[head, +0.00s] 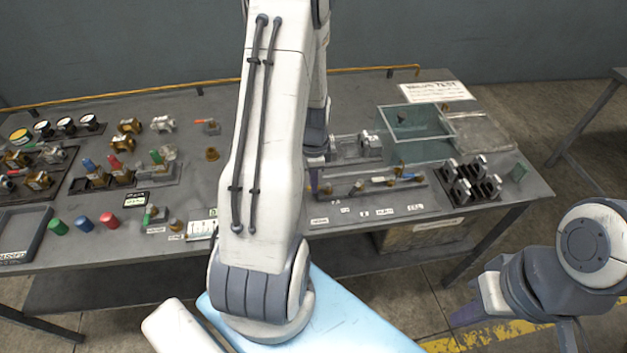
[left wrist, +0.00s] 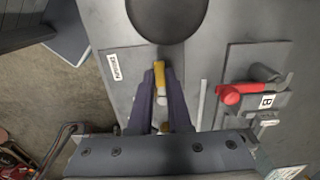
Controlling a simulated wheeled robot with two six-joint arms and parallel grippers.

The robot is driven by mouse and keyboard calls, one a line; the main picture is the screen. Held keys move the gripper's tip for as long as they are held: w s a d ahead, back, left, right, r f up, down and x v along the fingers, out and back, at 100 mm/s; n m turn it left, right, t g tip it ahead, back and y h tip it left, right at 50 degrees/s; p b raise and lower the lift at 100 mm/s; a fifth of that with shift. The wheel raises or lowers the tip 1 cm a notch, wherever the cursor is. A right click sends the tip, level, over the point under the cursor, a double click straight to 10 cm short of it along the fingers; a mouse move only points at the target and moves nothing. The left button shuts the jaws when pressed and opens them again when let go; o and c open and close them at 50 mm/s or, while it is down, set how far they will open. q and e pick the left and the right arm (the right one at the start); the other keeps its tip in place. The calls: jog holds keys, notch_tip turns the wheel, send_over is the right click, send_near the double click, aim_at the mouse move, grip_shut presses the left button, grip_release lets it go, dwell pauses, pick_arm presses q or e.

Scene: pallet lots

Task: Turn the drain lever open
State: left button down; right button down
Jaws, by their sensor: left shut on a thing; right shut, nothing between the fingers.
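In the left wrist view, the two purple-blue fingers of my left gripper (left wrist: 162,73) are closed on a yellow lever handle (left wrist: 159,80). The handle lies along the fingers, with a paler part between them. I take it for the drain lever; a small white label (left wrist: 117,66) beside it is hard to read. In the head view, my left arm crosses the middle of the table and mostly hides this gripper and the lever. My right gripper (head: 468,314) is shut and empty at the lower right, away from the table.
A red lever (left wrist: 230,94) on a plate marked B is right of my left gripper in the wrist view. A dark round part (left wrist: 167,15) is ahead of the fingers. A clear-walled tank (head: 418,124) and several fittings crowd the table (head: 225,100).

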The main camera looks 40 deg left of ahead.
pick_arm(q)
jog(key=n, duration=0.2)
jog(key=d+n, duration=0.1)
jog(key=n, duration=0.1)
jog(key=shift+s+d+n, duration=0.2)
jog(key=shift+s+n, duration=0.1)
jog(key=shift+s, duration=0.1)
jog(key=n, duration=0.1)
jog(key=d+n, duration=0.1)
jog(key=n, duration=0.2)
jog(key=shift+d, duration=0.3)
jog(key=n, duration=0.1)
jog(key=d+n, duration=0.1)
jog(key=n, duration=0.3)
jog(key=shift+w+d+p, duration=0.2)
jog(key=shift+d+p, duration=0.05)
jog(key=shift+p, duration=0.15)
jog(key=shift+w+d+n, duration=0.25)
jog(key=shift+n, duration=0.8)
jog(key=shift+w+d+n, duration=0.25)
jog(key=shift+n, duration=0.8)
jog(key=c, duration=0.8)
grip_release()
jog(key=shift+c, duration=0.2)
